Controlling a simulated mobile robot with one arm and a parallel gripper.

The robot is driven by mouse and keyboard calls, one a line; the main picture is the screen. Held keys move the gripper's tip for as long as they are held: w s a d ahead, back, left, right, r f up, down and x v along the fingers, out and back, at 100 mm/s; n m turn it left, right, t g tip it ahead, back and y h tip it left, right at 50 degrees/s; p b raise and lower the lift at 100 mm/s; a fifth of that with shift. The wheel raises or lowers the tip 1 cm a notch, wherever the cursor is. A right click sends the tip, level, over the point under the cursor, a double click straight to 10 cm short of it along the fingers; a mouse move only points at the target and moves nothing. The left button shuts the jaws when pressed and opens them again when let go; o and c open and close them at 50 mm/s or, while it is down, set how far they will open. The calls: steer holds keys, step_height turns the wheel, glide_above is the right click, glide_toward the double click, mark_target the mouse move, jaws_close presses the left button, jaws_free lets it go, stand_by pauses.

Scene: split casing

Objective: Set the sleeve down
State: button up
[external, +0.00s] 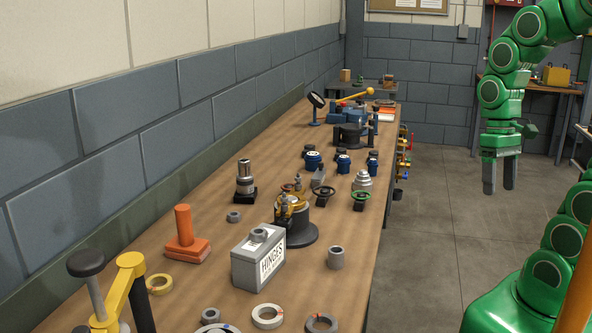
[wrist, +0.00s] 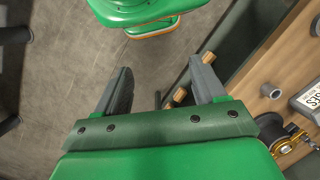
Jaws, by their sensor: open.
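A short grey hollow cylinder, which looks like the sleeve (external: 335,259), stands upright on the wooden bench (external: 190,285), right of the grey HINGES box (external: 258,260). A similar grey cylinder (wrist: 270,91) shows beside the lettered box (wrist: 311,98) at the right of the wrist view. My gripper (external: 499,188) hangs over the floor to the right of the bench, fingers pointing down and apart. In the wrist view my gripper (wrist: 160,65) is open, with nothing between its fingers. It is well clear of the sleeve.
A black pedestal with brass fittings (external: 292,218) stands behind the sleeve. Rings and tape rolls (external: 267,316) lie at the bench's near end. An orange block with a post (external: 186,235) is at left. Bare bench lies around the sleeve, and the floor (external: 425,250) below my gripper looks clear.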

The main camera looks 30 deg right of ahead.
steer(key=shift+s+d+r+t+h, duration=0.15)
steer(key=shift+s+d+r+h, duration=0.1)
steer(key=shift+s+d, duration=0.3)
steer(key=shift+s+d+r+t+h, duration=0.2)
steer(key=shift+s+d, duration=0.15)
steer(key=shift+d, duration=0.35)
stand_by(0.4)
